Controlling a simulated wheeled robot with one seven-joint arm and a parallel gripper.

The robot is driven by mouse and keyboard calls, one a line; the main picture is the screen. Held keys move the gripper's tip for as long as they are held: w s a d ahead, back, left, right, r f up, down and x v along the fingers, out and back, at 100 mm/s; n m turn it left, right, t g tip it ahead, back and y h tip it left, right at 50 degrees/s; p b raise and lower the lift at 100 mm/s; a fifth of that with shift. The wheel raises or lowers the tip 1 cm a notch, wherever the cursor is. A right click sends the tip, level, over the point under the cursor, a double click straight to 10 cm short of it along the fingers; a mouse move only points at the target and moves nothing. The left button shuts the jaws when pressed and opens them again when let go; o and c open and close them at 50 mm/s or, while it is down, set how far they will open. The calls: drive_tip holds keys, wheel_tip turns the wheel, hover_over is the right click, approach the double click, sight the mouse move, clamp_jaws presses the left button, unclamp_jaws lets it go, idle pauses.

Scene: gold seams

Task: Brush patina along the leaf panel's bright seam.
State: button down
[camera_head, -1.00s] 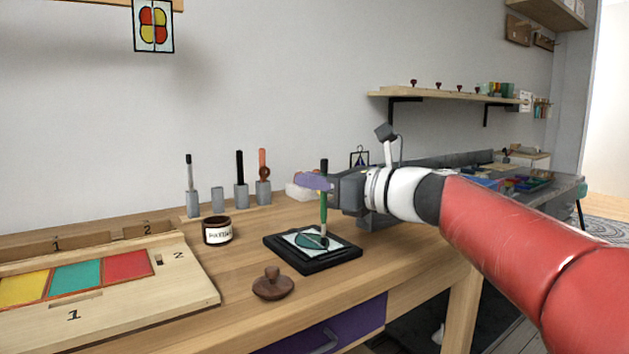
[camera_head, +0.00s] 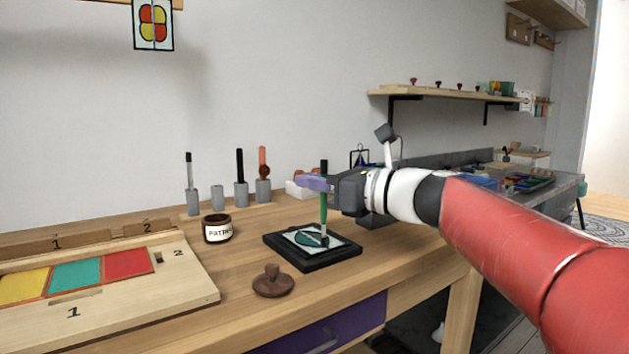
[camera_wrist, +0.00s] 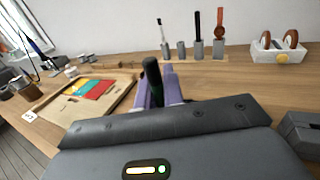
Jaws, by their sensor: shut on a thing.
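The leaf panel (camera_head: 302,237) lies in a black frame (camera_head: 290,258) on the wooden bench, a green leaf shape on a pale ground. My gripper (camera_head: 322,184) is shut on an upright green brush (camera_head: 323,211) with a dark top end. The brush's lower end is at the panel, near the leaf's right side; I cannot tell whether it touches. In the wrist view the brush (camera_wrist: 153,80) stands between the purple fingers, and its tip and the panel are hidden. The seam is too small to make out. An open patina jar (camera_head: 218,230) stands left of the panel.
A round wooden lid (camera_head: 272,282) lies in front of the panel. Grey holders with tools (camera_head: 240,192) stand at the back, one holder (camera_head: 217,197) empty. A wooden tray with coloured panes (camera_head: 190,290) is at the left. A white box (camera_head: 298,187) stands behind the brush.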

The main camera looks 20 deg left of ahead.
idle(0.3)
drive_tip(key=shift+w+a+p, duration=0.45)
drive_tip(key=shift+a+p, duration=0.05)
drive_tip(key=shift+a+r, duration=0.1)
drive_tip(key=shift+w+a+p, duration=0.35)
drive_tip(key=shift+w+p, duration=0.05)
drive_tip(key=shift+a, duration=0.1)
drive_tip(key=shift+w+a+p, duration=0.8)
drive_tip(key=shift+a, duration=0.05)
drive_tip(key=shift+w+a+p, duration=0.4)
drive_tip(key=shift+a+p, duration=0.05)
